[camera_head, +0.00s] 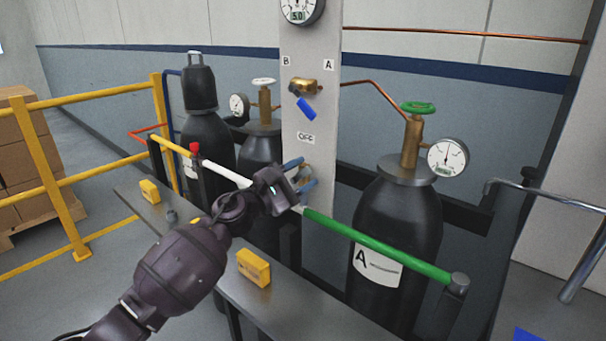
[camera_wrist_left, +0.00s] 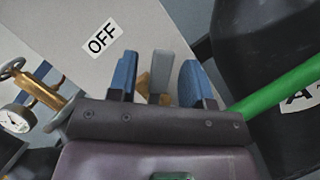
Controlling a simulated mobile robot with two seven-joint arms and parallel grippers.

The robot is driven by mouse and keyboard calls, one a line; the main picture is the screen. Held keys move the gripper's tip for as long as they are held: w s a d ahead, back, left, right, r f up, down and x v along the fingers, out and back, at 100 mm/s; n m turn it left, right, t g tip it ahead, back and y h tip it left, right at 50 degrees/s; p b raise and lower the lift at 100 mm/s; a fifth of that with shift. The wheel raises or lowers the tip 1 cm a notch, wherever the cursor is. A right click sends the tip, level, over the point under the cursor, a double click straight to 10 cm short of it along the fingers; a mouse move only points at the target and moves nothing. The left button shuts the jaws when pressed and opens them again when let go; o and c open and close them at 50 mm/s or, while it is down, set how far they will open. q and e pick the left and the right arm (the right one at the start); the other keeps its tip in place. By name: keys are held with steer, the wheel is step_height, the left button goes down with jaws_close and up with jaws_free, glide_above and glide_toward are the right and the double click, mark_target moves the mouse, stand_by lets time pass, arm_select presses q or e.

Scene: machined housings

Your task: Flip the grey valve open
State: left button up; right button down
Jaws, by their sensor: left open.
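The grey valve's flat grey lever (camera_wrist_left: 157,72) stands upright in the left wrist view, with a bit of brass body (camera_wrist_left: 142,85) behind it. My left gripper (camera_head: 309,171) is open in front of the lower part of the white panel (camera_head: 318,145). In the left wrist view its two blue fingers stand on either side of the lever, with visible gaps. I cannot tell how deep the lever sits between them. In the head view the gripper mostly hides this valve. My right gripper is not in view.
A brass valve with a blue handle (camera_head: 306,107) sits higher on the panel, above an "OFF" label (camera_head: 306,138). A green-and-white rail (camera_head: 375,246) runs past my left wrist. Black gas cylinders (camera_head: 400,222) stand behind. Yellow blocks (camera_head: 253,267) sit on the grey bench (camera_head: 300,310).

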arm_select(q)
steer(key=v, duration=1)
steer(key=shift+s+a, duration=0.15)
steer(key=shift+a, duration=0.05)
